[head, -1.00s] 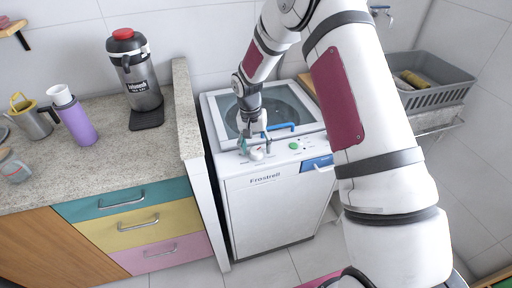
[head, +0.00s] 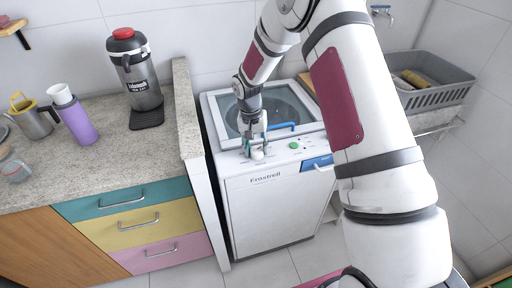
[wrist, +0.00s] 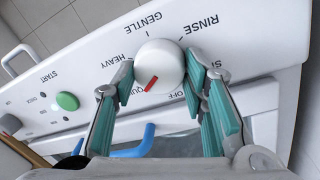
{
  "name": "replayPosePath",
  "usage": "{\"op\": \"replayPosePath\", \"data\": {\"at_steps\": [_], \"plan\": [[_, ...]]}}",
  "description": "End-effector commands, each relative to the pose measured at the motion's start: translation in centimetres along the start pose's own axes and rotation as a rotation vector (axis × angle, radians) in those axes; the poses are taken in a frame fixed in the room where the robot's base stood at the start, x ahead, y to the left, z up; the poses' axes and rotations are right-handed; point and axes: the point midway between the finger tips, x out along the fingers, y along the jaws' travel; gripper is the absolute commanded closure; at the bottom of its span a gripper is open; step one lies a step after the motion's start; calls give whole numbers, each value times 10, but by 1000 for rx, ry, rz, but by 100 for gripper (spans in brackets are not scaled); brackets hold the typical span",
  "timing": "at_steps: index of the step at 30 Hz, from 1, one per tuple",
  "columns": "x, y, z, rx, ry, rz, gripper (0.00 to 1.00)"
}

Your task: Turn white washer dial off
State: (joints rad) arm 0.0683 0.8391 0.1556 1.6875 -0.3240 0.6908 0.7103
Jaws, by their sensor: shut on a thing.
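The white round dial (wrist: 158,65) is on the washer's (head: 272,205) white front panel, with a red mark on its face. In the wrist view the red mark points down and slightly left, toward a partly hidden label starting "QU". The "OFF" label (wrist: 268,93) is to the lower right of the dial. My gripper (wrist: 160,75) has its teal-padded fingers on either side of the dial and is shut on it. In the head view the dial (head: 257,154) shows small below my gripper (head: 254,148).
A green button (wrist: 67,101) lies left of the dial in the wrist view. A blue handle (head: 281,126) is on the lid behind the panel. A counter (head: 95,160) with a raised side wall stands left of the washer.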

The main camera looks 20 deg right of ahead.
Motion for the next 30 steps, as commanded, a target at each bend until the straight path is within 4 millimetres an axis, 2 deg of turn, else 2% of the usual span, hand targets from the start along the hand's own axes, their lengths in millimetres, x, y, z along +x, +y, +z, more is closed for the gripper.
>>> {"op": "replayPosePath", "data": {"at_steps": [8,30], "plan": [[0,-1,1,-179,17,0,88],[0,-2,4,-828,82,-1,88]]}}
